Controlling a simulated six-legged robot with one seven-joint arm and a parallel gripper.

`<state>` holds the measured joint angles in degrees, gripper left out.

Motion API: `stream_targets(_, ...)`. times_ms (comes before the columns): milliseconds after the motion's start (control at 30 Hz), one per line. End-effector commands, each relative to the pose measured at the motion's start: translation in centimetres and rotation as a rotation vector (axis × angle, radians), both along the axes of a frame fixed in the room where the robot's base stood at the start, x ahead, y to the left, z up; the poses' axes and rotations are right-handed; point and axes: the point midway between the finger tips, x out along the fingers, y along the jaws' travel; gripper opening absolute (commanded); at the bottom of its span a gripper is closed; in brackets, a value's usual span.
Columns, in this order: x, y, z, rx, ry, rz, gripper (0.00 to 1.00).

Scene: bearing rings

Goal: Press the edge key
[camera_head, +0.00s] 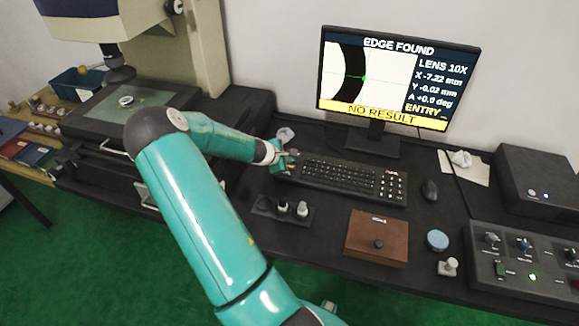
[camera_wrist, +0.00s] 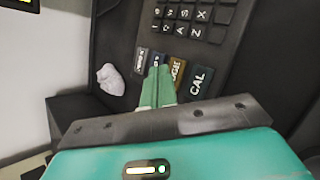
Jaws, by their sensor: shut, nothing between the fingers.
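The edge key (camera_wrist: 178,72) is a brown key with light letters, partly covered, in the row at the keyboard's end in the wrist view. It sits between a blue key (camera_wrist: 158,59) and a dark key marked CAL (camera_wrist: 197,82). My gripper (camera_wrist: 158,72) is shut and empty, its pale green fingers together. In the wrist view the fingertips overlap the blue key and the left side of the edge key; I cannot tell whether they touch. In the head view my gripper (camera_head: 286,160) is at the left end of the keyboard (camera_head: 345,178). The monitor (camera_head: 396,78) reads EDGE FOUND and NO RESULT.
A crumpled white piece (camera_wrist: 111,79) lies beside the keys. A mouse (camera_head: 430,190) is right of the keyboard. A brown box (camera_head: 377,240) and a small stand with knobs (camera_head: 282,210) are in front. A measuring machine (camera_head: 207,50) stands at left.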

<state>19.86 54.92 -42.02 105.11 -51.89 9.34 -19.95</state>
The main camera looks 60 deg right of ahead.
Motion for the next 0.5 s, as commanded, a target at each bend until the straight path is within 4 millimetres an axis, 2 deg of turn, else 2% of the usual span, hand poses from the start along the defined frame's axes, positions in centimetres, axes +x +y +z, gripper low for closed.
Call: stream_targets(500, 0.03, -0.01, -0.85, -0.001, -0.001, 0.0, 0.0)
